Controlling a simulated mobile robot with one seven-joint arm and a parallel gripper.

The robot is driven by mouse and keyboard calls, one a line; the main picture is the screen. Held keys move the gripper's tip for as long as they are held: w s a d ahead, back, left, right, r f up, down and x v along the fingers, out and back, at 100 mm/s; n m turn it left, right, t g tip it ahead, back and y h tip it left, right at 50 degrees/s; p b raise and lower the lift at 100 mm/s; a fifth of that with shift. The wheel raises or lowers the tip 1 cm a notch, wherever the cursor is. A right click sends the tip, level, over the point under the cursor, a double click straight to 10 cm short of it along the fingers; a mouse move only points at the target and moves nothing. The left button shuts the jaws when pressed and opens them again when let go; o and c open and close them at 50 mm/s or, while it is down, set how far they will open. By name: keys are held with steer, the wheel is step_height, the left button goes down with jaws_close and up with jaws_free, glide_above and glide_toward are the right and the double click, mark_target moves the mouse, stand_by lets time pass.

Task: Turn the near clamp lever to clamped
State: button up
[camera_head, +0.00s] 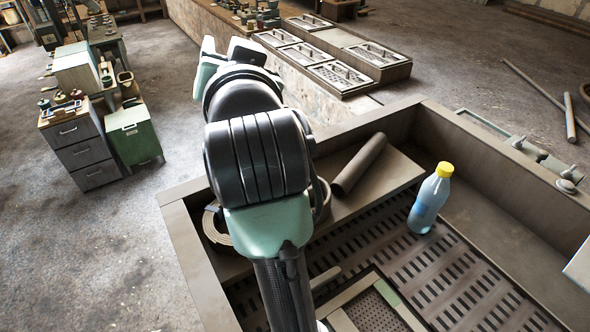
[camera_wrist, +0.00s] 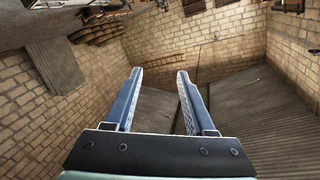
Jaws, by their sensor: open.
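My gripper (camera_wrist: 158,74) shows in the wrist view with its two blue-grey fingers spread apart and nothing between them. It points at brick walls and corrugated sheets, with no lever in that view. In the head view my arm rises through the middle of the picture, and I cannot make out the fingers there. I cannot identify the near clamp lever for certain. A short grey bar (camera_head: 325,278) sticks out just right of my arm, low in the picture; I cannot tell whether it is a lever.
A large brown tray (camera_head: 184,246) with a slotted floor lies around my arm. It holds a blue bottle (camera_head: 429,200) with a yellow cap, a dark tube (camera_head: 359,163) and a coiled belt (camera_head: 215,225). Metal fittings (camera_head: 568,180) sit beyond its right rim. Cabinets (camera_head: 82,150) stand left.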

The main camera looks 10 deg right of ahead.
steer(key=w+d+f+m+g+p, duration=0.15)
steer(key=f+g, duration=0.25)
steer(key=f, duration=0.4)
steer(key=d+f+m+g, duration=0.2)
steer(key=f+g, duration=0.1)
steer(key=f, duration=0.4)
steer(key=s+d+f+m+g+b, duration=0.1)
steer(key=s+d+f+m+g, duration=0.1)
steer(key=f, duration=0.5)
steer(key=s+d+f+m+g+h+b, duration=0.1)
steer(key=s+d+f+m+g, duration=0.1)
steer(key=s+f, duration=0.4)
steer(key=s+d+f+m+g+b, duration=0.1)
steer(key=s+d+f+m+g, duration=0.1)
steer(key=f+g, duration=0.4)
steer(key=shift+s+d+f+m, duration=0.15)
steer(key=shift+s+d+f, duration=0.25)
steer(key=shift+s+f, duration=0.25)
steer(key=shift+s+d+f+m, duration=0.1)
steer(key=shift+s+d+f, duration=0.25)
steer(key=shift+s+f, duration=0.25)
steer(key=shift+d+f+p, duration=0.1)
steer(key=shift+f+p, duration=0.35)
step_height(320, 180, down, 6)
steer(key=shift+w+f+p, duration=0.1)
steer(key=shift+f+p, duration=0.05)
steer(key=shift+p, duration=0.3)
